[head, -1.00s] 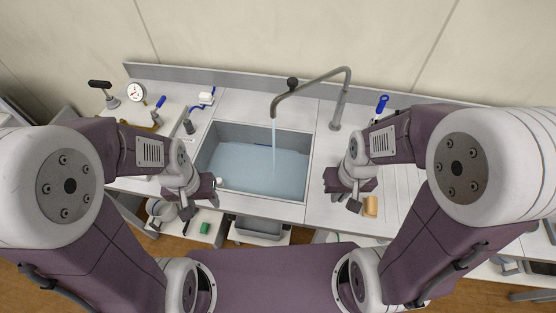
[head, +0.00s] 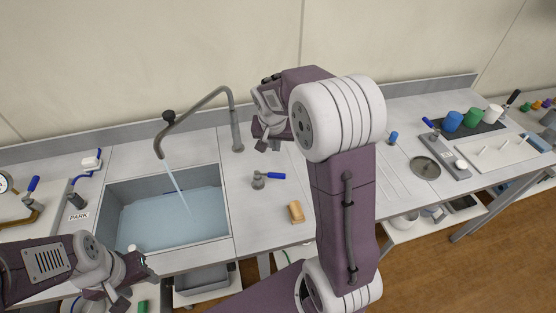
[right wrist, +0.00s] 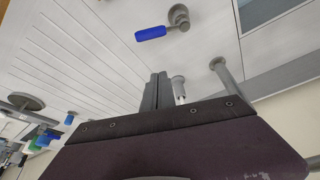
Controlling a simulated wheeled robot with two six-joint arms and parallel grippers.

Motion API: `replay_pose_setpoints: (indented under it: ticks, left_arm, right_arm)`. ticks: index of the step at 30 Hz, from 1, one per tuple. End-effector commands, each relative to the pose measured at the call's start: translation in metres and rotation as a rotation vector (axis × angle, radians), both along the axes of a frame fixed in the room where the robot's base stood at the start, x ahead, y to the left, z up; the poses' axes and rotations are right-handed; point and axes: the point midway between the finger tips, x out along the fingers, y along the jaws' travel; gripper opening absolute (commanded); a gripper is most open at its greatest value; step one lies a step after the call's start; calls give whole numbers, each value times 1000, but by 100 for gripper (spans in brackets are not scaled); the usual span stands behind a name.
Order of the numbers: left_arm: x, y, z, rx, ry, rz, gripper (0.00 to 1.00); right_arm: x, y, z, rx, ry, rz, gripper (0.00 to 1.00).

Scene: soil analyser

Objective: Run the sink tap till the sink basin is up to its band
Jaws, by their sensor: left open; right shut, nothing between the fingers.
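The sink basin (head: 112,222) is a grey rectangular tub at left in the head view, with pale blue water well up its walls. My left gripper (head: 138,283) is open near the basin's front edge.
A tan block (head: 296,211) lies on the counter in front of the lever. A "PARK" label (head: 78,216) is left of the basin. Blue, green and white cups (head: 473,117) stand far right by a white tray (head: 505,152).

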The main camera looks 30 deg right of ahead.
Motion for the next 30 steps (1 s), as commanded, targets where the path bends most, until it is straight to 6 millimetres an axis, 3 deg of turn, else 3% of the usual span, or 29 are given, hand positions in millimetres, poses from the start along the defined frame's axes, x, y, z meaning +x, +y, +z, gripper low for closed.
replay_pose_setpoints:
  ticks: [13, 21, 30]
  left_arm:
    - [0, 0, 2, 0, 0, 0, 50]
    - [0, 0, -1, 0, 0, 0, 50]
    - [0, 0, -1, 0, 0, 0, 50]
  right_arm:
    - [25, -19, -89, 2, 5, 1, 0]
    - [-4, 2, -92, 1, 1, 2, 0]
    - [-7, 4, -93, 1, 0, 1, 0]
